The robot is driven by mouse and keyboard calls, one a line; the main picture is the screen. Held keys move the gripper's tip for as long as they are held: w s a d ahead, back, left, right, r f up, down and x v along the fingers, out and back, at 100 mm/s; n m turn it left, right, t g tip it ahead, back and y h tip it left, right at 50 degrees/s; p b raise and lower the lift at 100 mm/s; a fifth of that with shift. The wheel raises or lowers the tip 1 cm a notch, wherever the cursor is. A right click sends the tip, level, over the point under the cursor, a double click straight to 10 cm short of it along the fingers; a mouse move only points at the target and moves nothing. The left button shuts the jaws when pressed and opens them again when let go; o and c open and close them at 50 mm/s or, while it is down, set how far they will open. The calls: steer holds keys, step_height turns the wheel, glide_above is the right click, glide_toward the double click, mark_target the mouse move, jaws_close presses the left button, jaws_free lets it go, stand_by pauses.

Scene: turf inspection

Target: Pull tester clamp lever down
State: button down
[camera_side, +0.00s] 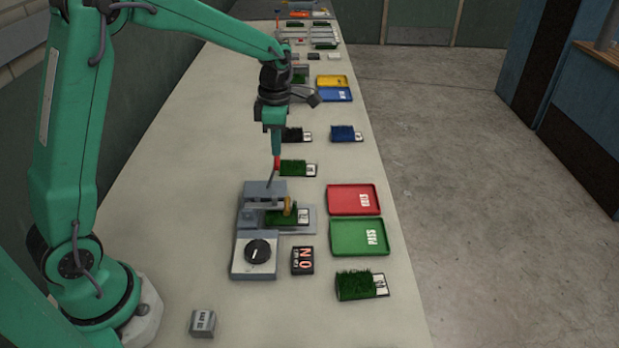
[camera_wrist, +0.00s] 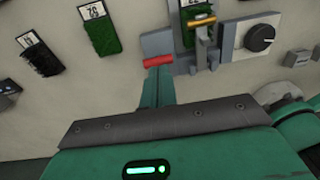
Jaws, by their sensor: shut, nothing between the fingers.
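The grey tester (camera_side: 250,215) stands on the bench with a turf sample (camera_side: 275,219) in it and a brass-coloured clamp piece (camera_side: 289,207) over the sample. Its clamp lever is a grey rod that stands up at a slight tilt, with a red handle (camera_side: 277,163) at the top. The wrist view also shows the red handle (camera_wrist: 158,60) at the tester's edge. My gripper (camera_side: 277,153) points down, shut and empty, with its tip right at the red handle. In the wrist view its tip (camera_wrist: 159,72) is just below the handle; I cannot tell whether they touch.
The tester's dial (camera_side: 258,251) and a small black display block (camera_side: 302,260) are in front. A red tray (camera_side: 354,187) and a green tray (camera_side: 345,250) lie to the right. Several turf samples line the bench, one (camera_side: 293,168) close behind the lever. A grey block (camera_side: 203,322) is at front left.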

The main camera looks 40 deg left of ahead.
steer(key=shift+s+a+r, duration=0.2)
steer(key=shift+a+r, duration=0.05)
steer(key=shift+r, duration=0.25)
steer(key=w+d+r, duration=0.4)
steer(key=r, duration=0.5)
steer(key=shift+d, duration=0.15)
steer(key=shift+r, duration=0.15)
steer(key=s+r+m+t, duration=0.3)
steer(key=s+r+m, duration=0.2)
steer(key=s+m, duration=0.9)
steer(key=s+f+m+t, duration=0.3)
steer(key=s+f+m, duration=0.1)
steer(key=s+m, duration=0.8)
steer(key=shift+a+m, duration=0.2)
steer(key=shift+m, duration=0.3)
